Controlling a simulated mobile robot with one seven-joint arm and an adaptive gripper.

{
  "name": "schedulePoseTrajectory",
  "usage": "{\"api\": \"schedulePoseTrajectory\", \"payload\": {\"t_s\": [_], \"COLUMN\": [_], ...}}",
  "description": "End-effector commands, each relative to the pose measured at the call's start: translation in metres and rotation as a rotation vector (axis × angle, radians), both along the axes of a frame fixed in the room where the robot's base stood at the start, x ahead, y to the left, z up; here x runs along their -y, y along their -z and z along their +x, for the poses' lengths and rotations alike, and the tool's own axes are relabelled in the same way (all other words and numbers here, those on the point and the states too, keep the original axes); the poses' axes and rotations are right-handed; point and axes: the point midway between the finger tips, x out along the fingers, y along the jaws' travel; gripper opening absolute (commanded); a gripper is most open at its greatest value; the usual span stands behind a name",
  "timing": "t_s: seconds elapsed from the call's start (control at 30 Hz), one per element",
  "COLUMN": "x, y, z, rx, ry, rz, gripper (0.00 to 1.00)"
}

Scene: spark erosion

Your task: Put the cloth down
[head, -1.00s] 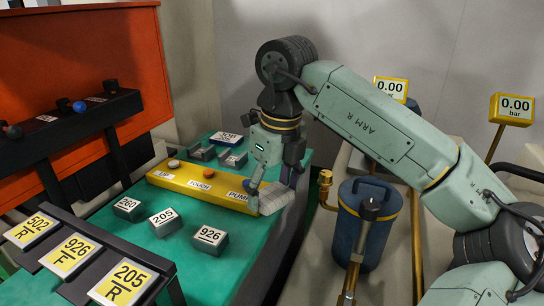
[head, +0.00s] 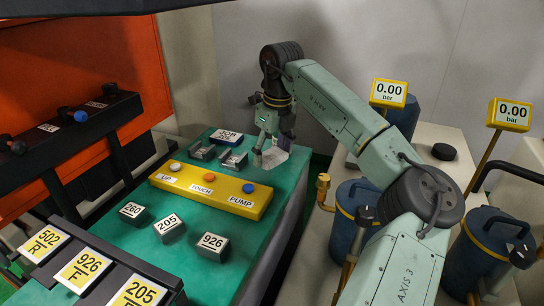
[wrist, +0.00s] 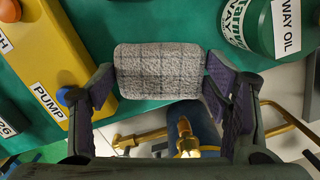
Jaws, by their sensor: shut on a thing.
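The cloth (wrist: 158,72) is a grey checked, rolled or folded piece. In the wrist view it lies between the two fingers of my gripper (wrist: 160,88), which is shut on it. In the head view the cloth (head: 274,157) shows pale below my gripper (head: 272,140), near the right edge of the green table (head: 230,250), beyond the PUMP end of the yellow panel. I cannot tell whether the cloth touches the table.
The yellow button panel (head: 210,188) lies left of the cloth. Metal blocks 260 (head: 133,213), 205 (head: 168,226) and 926 (head: 211,246) stand in front. A green way oil can (wrist: 245,25) is close by. Blue canisters (head: 357,210) stand off the table's right side.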

Motion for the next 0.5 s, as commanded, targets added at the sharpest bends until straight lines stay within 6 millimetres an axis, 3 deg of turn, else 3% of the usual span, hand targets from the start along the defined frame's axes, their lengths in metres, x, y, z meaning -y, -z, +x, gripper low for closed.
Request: {"api": "schedulePoseTrajectory", "payload": {"t_s": [0.3, 0.5], "x": [0.001, 0.001], "y": [0.032, 0.036], "z": [0.000, 0.001], "rx": [-0.003, -0.001], "ry": [0.002, 0.002], "rz": [0.002, -0.001], "gripper": [0.43, 0.43]}}
